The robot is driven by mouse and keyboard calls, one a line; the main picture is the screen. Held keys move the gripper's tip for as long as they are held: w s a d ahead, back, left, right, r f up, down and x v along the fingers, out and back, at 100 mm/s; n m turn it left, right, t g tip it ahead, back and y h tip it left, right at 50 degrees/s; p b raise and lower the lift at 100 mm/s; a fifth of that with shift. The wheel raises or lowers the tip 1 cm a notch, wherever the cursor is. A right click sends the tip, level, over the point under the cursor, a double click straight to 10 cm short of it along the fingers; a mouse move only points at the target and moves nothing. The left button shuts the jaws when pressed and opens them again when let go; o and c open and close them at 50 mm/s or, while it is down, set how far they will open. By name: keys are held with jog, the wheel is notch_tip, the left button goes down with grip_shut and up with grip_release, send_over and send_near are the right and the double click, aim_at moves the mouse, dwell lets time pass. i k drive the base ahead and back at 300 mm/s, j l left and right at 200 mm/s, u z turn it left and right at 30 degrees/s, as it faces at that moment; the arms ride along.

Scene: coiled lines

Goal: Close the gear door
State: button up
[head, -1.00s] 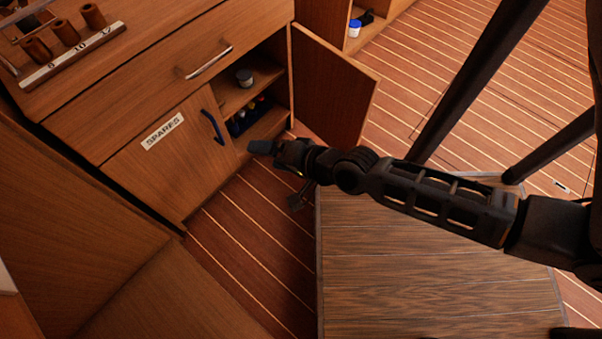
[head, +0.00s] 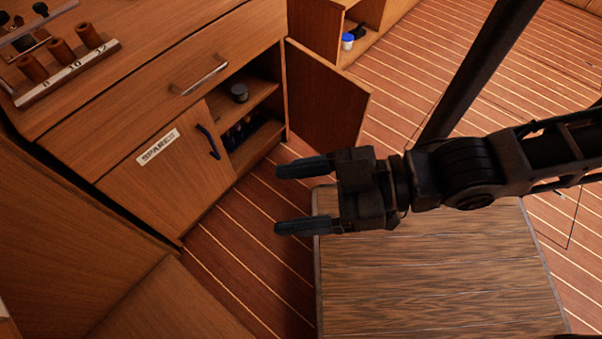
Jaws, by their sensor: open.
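A wooden cabinet door (head: 326,98) stands swung wide open at the right side of the cabinet; no label shows on the face I see. The other door (head: 160,172), labelled SPARES, is shut and has a dark blue handle (head: 208,142). My gripper (head: 277,198) is open and empty, its two fingers pointing left, in front of the cabinet and below the open door in the picture, apart from both.
A drawer with a metal handle (head: 200,79) is shut above the doors. A wooden box-like surface (head: 430,285) lies below my arm. A rack with brown cylinders (head: 68,72) sits on the cabinet top. Striped floor (head: 235,245) is free between cabinet and box.

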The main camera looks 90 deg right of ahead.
aim_at(329, 107)
jog(key=k+l, duration=0.2)
jog(key=k, duration=0.35)
jog(key=k+l, duration=0.2)
jog(key=k, duration=0.35)
jog(key=k+l, duration=0.1)
jog(key=l, duration=0.25)
jog(key=k+l, duration=0.1)
jog(key=l, duration=0.3)
jog(key=k+l+u, duration=0.1)
jog(key=l, duration=0.25)
jog(key=k+l, duration=0.15)
jog(key=l, duration=0.25)
jog(key=k+l+u, duration=0.1)
jog(key=l, duration=0.6)
jog(key=k+l+u, duration=0.1)
jog(key=u, duration=0.15)
